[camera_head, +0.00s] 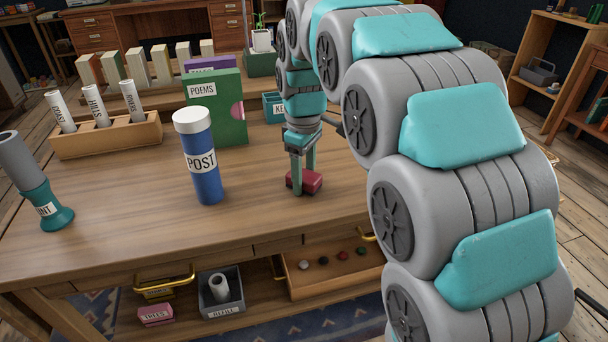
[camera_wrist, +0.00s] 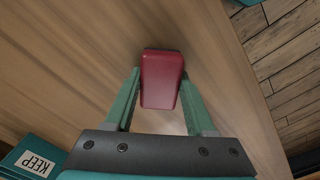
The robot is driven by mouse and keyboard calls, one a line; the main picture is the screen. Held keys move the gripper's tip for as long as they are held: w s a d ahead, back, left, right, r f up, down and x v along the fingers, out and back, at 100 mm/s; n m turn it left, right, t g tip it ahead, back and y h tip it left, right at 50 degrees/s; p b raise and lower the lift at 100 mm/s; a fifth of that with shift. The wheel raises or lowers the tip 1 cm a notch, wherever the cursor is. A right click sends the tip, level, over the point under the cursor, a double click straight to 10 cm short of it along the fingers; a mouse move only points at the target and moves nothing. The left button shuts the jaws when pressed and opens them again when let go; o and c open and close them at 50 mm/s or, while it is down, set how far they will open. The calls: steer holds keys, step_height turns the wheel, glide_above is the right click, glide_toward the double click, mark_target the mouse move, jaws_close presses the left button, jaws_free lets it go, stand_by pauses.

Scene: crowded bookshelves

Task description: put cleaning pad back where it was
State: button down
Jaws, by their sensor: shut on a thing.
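The cleaning pad looks to be the small dark red block (camera_head: 308,181) at the right part of the wooden desk top (camera_head: 140,210). In the wrist view the red pad (camera_wrist: 162,80) lies lengthwise between the two fingers. My gripper (camera_head: 302,186) points down and is shut on the pad, with one finger on each side. The fingers also show in the wrist view (camera_wrist: 161,98). The pad is at or just above the desk surface; I cannot tell whether it touches.
A blue POST tube (camera_head: 202,165) stands left of my gripper. Behind are a green POEMS book (camera_head: 218,112), a KEEP box (camera_head: 273,108) and a wooden holder (camera_head: 105,140) with labelled rolls. An open drawer (camera_head: 335,272) sits below. Bare desk lies between the POST tube and my gripper.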

mark_target(304, 174)
steer(key=shift+f, duration=0.25)
steer(key=shift+f, duration=0.3)
steer(key=shift+c, duration=2.4)
jaws_free()
steer(key=shift+s+f, duration=0.1)
steer(key=shift+o, duration=1.2)
steer(key=shift+d+f, duration=0.1)
steer(key=shift+f, duration=0.05)
steer(key=shift+s+f+b, duration=0.1)
steer(key=shift+b, duration=0.2)
steer(key=shift+s+f, duration=0.1)
steer(key=shift+f, duration=0.1)
steer(key=shift+r, duration=0.65)
step_height(304, 174, up, 13)
steer(key=shift+w, duration=0.35)
